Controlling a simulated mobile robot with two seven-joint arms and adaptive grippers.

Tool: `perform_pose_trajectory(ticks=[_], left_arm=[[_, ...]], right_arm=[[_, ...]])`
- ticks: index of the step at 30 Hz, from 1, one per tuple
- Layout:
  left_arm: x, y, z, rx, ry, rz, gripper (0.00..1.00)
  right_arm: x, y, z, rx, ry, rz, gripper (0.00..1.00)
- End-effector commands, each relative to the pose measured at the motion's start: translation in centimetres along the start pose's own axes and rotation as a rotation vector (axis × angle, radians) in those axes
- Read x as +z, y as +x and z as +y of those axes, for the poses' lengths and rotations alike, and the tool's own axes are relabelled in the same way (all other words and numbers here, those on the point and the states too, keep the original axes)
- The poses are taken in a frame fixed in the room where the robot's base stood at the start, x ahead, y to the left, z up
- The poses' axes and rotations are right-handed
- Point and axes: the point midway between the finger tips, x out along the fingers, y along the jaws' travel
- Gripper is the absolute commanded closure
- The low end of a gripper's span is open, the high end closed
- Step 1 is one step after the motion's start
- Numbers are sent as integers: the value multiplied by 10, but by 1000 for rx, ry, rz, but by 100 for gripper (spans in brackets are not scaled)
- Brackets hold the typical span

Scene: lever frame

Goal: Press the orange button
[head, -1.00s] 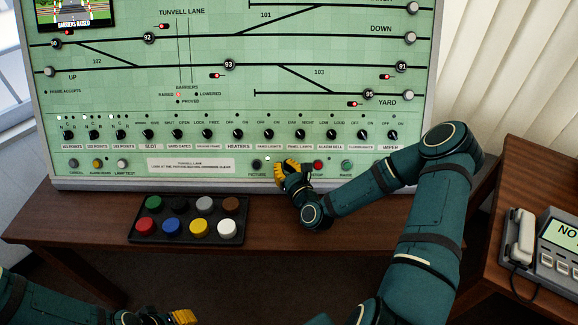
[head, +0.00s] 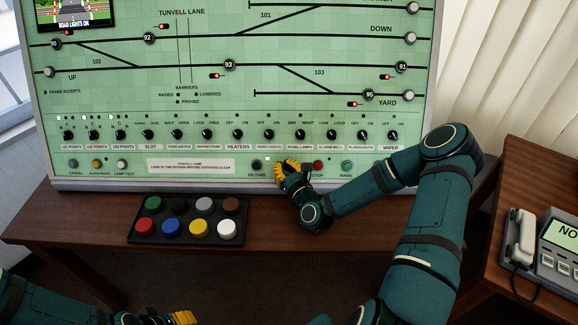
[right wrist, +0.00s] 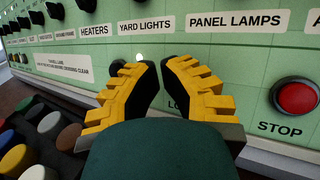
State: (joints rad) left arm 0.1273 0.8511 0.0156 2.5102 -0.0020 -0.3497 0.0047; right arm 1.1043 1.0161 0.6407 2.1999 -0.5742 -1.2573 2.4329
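My right gripper (head: 288,168) is against or just in front of the lower panel, between the black PICTURE button (head: 257,163) and the red STOP button (head: 318,164). In the right wrist view its yellow fingers (right wrist: 161,75) show a narrow gap with green panel between them, and nothing is held. Whatever sits behind the fingers is hidden, with only a label starting "LO" partly showing. I cannot tell whether contact is made. An amber-orange button (head: 97,163) shows at the panel's lower left. My left gripper (head: 183,318) is partly cut off at the bottom edge.
A black box (head: 187,239) with several coloured buttons sits on the brown desk (head: 75,217). A row of black knobs (head: 238,134) runs above the lower buttons. A phone (head: 521,238) stands on the right-hand table.

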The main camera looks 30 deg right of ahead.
Motion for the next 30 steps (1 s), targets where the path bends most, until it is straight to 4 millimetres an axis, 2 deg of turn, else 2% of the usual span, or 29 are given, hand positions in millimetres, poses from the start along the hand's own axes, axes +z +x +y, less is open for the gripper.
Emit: perform_pose_trajectory(ticks=[9, 20, 30], left_arm=[[0, -6, 2, 0, 0, 0, 53], [-1, -6, 2, 0, 0, 0, 53], [-2, -18, 7, 0, 0, 0, 53]], right_arm=[[7, -12, 6, 1, 0, 0, 100], [7, -14, 7, 0, 1, 0, 100], [20, -36, 20, 1, 2, 1, 100]])
